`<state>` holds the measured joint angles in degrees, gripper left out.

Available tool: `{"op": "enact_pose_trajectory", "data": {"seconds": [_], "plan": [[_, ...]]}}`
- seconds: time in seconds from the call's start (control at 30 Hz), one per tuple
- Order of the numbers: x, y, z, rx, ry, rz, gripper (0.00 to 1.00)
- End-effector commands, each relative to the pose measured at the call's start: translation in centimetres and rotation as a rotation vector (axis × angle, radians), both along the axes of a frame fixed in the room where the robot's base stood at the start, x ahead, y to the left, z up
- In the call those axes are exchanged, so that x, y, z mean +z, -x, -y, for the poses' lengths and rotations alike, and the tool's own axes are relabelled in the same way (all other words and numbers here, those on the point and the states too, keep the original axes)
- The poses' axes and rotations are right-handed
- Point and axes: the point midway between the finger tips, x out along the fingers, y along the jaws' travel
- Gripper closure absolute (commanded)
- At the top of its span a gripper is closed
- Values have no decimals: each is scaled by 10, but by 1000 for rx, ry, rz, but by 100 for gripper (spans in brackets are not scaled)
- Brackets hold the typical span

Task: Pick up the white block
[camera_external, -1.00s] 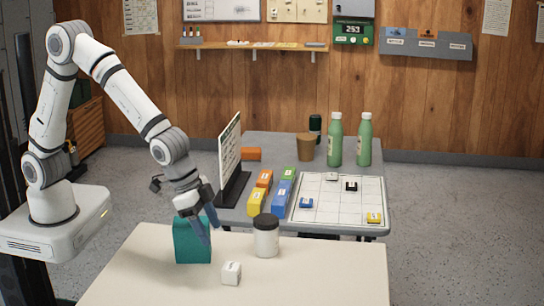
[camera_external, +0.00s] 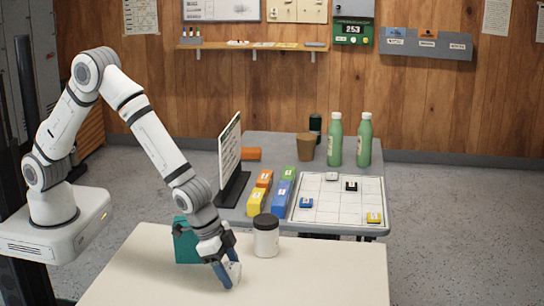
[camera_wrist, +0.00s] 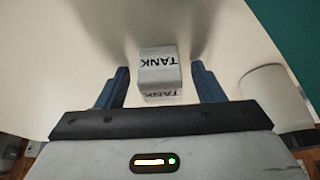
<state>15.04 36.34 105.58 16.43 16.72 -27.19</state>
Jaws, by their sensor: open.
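The white block (camera_wrist: 158,72) sits on the cream table and shows between my fingers in the wrist view, with black "TANK" lettering on its top and side. In the external view the white block (camera_external: 235,271) is partly hidden behind a finger. My gripper (camera_external: 228,277) is low over the table at the block. In the wrist view my gripper (camera_wrist: 161,80) is open, with one blue finger on each side of the block and a gap on both sides.
A dark-lidded white jar (camera_external: 266,238) stands just behind and right of my gripper. A teal box (camera_external: 186,247) stands behind and left, partly hidden by my arm. The cream table (camera_external: 330,275) is clear to the right. A grey table with bottles (camera_external: 335,140) stands beyond.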

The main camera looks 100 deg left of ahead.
Motion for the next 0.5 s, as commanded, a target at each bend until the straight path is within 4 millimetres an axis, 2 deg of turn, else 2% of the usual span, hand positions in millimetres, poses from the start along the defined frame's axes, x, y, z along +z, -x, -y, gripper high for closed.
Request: {"op": "enact_pose_trajectory", "data": {"seconds": [0.13, 0.5], "plan": [[0, 0, 0, 0, 0, 0, 40], [1, 0, 0, 0, 0, 0, 70]]}}
